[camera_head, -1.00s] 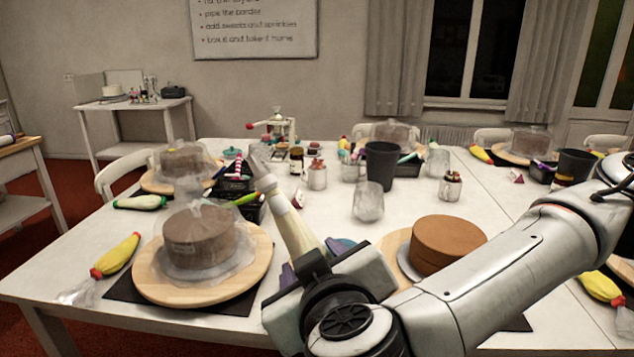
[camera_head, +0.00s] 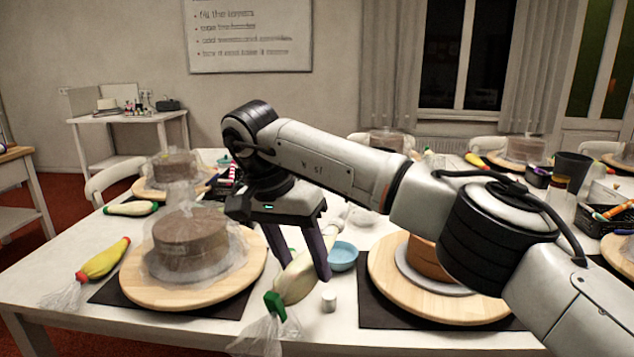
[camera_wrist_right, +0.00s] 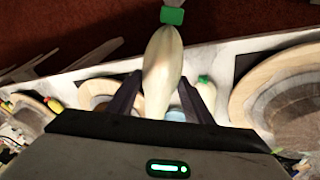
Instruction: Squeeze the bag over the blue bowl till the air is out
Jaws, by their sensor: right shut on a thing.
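My right gripper (camera_head: 304,266) points down above the table's front middle, its two dark fingers shut on a cream-coloured piping bag (camera_head: 293,282). The bag is tilted, with its green clip (camera_head: 275,306) and clear plastic tail (camera_head: 262,335) at the lower left. Its narrow end points up and to the right, partly hidden behind a finger. The blue bowl (camera_head: 343,256) stands on the table just right of the fingers. In the right wrist view, the bag (camera_wrist_right: 161,72) lies between the fingers, clip away from the palm. My left gripper is not in view.
A plastic-wrapped brown cake (camera_head: 190,238) on a wooden turntable (camera_head: 150,285) stands left. Another turntable (camera_head: 440,302) with a brown cake, partly behind my arm, stands right. A small white cylinder (camera_head: 329,300) stands before the bowl. A yellow piping bag (camera_head: 104,260) lies far left.

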